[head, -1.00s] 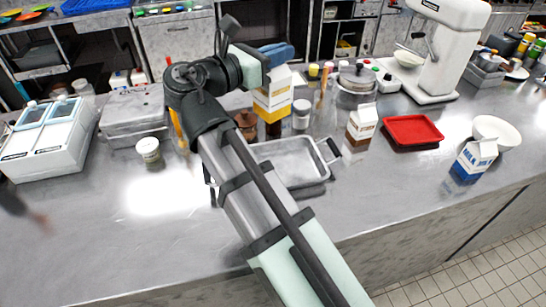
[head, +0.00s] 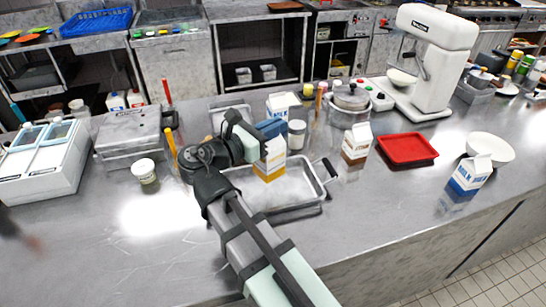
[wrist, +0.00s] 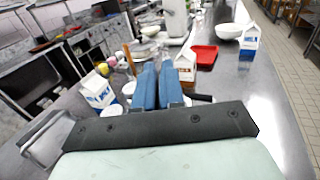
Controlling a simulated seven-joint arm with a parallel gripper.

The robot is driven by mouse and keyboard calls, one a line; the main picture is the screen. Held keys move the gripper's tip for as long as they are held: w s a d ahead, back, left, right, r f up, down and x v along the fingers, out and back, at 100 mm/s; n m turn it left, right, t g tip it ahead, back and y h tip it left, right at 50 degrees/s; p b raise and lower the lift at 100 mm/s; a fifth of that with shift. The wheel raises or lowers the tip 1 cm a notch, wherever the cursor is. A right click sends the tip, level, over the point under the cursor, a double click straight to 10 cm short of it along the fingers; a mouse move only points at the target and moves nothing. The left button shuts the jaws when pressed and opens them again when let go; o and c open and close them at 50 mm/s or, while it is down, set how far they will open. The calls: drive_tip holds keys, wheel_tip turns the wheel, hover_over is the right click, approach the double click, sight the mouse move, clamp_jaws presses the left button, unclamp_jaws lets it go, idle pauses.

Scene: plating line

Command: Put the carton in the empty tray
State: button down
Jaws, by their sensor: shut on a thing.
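A white and yellow carton (head: 270,163) is upright in my gripper (head: 272,130), which is shut on its top. The carton is over the back part of a grey metal tray (head: 300,207) with dark handles. I cannot tell whether its base touches the tray floor. Nothing else shows in this tray, though my arm hides its left part. In the wrist view my blue fingers (wrist: 156,86) show close together, and the carton is hidden behind them.
A brown and white carton (head: 356,143) stands right of the tray, near an empty red tray (head: 407,149). A blue and white carton (head: 470,174) and a white bowl (head: 491,148) are further right. Another carton (head: 281,103), a white jar (head: 297,134) and a pot (head: 351,97) stand behind.

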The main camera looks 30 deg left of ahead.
sight(273, 152)
drive_tip(key=shift+f, duration=4)
drive_tip(key=c, duration=1.2)
unclamp_jaws()
drive_tip(key=shift+c, duration=0.2)
drive_tip(key=shift+s, duration=0.1)
drive_tip(key=v, duration=1.1)
drive_tip(key=shift+s+a, duration=0.2)
drive_tip(key=shift+s, duration=0.15)
